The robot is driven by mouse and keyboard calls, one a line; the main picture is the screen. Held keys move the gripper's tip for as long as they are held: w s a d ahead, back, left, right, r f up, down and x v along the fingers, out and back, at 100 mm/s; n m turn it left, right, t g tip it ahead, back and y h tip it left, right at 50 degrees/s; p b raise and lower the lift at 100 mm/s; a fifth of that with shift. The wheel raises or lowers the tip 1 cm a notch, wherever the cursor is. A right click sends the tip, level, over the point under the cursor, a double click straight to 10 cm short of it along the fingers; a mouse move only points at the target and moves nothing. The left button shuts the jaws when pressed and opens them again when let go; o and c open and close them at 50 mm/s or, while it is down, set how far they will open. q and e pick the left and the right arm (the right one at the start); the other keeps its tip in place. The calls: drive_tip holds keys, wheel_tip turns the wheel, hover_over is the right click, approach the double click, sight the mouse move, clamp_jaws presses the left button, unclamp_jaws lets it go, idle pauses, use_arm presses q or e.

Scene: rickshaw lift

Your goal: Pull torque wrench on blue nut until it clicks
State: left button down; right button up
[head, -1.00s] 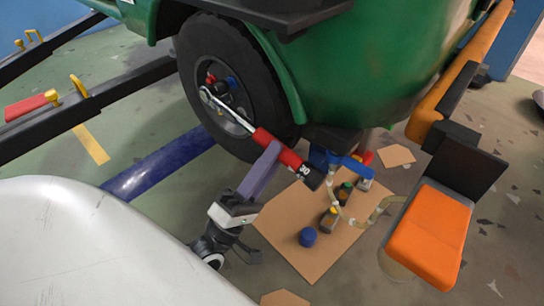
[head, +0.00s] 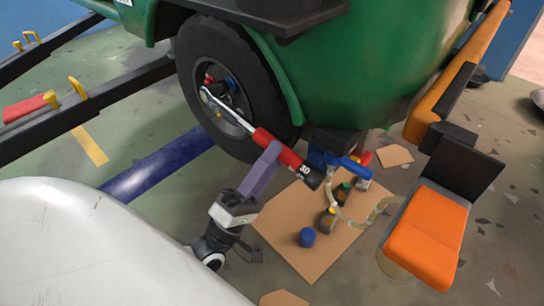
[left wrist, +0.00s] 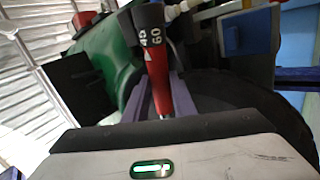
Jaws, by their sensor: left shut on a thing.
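The torque wrench (head: 275,147) has a silver shaft, a red grip and a black end. Its head reaches the wheel hub (head: 222,92) of the green rickshaw, by the red and blue nuts. The blue nut (head: 231,83) shows beside the wrench head; I cannot tell exactly which nut the head sits on. My left gripper (head: 269,157) is shut on the red grip, its purple fingers around it. In the left wrist view the wrench (left wrist: 155,62) stands between the purple fingers, with numbers on its black end. My right gripper is not in view.
A cardboard sheet (head: 270,225) on the floor holds a blue cap (head: 307,237) and small bottles. An orange seat (head: 428,236) stands at the right. A blue beam (head: 158,172) lies left of the wheel. The rickshaw's dark shafts run at the left.

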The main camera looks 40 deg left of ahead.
use_arm(q)
drive_tip(key=shift+w+r, duration=0.1)
drive_tip(key=shift+w, duration=0.6)
idle(0.8)
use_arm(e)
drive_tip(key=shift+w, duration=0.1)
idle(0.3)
use_arm(q)
drive_tip(key=shift+a+f+m+h+b, duration=0.1)
drive_tip(key=shift+f+m+h+b, duration=0.5)
drive_tip(key=shift+f, duration=0.1)
drive_tip(key=a+f+m+g+h+b, duration=0.3)
drive_tip(key=f+m+h+b, duration=0.1)
drive_tip(key=m, duration=0.4)
drive_tip(key=shift+w+a+f+h, duration=0.2)
drive_tip(key=shift+f+h, duration=0.6)
drive_tip(key=shift+f, duration=0.4)
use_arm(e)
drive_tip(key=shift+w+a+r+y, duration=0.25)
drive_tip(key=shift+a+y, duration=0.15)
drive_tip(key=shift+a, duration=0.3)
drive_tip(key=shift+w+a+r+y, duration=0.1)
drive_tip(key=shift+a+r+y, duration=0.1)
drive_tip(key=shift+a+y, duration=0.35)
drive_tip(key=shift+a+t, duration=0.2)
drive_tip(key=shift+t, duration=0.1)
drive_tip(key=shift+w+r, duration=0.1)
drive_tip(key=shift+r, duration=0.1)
